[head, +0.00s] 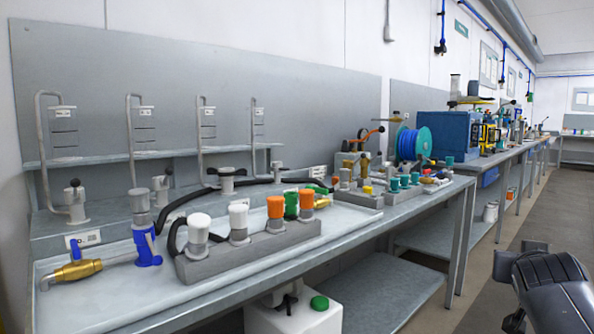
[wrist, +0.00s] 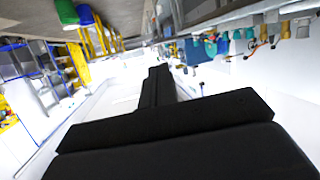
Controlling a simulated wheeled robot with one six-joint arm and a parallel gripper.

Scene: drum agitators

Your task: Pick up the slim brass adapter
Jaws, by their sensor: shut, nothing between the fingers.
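My gripper (wrist: 157,80) is in the wrist view, black, its fingers together and empty. It points away over the floor, apart from the bench items. In the head view a dark part of my arm (head: 550,285) is at the lower right, over the floor and clear of the bench. I cannot tell for certain which piece is the slim brass adapter. Small brass-coloured fittings (head: 363,163) stand among other parts on a grey block at the bench's right end. A larger brass valve (head: 78,270) with a blue handle lies at the left front.
A grey block (head: 250,248) holds white-capped and orange-capped fittings on the metal bench (head: 140,308). Another grey block (head: 398,193) has teal-capped fittings. A blue hose reel (head: 413,143) stands behind. A white container (head: 293,312) is below the bench. The right aisle floor (head: 478,290) is clear.

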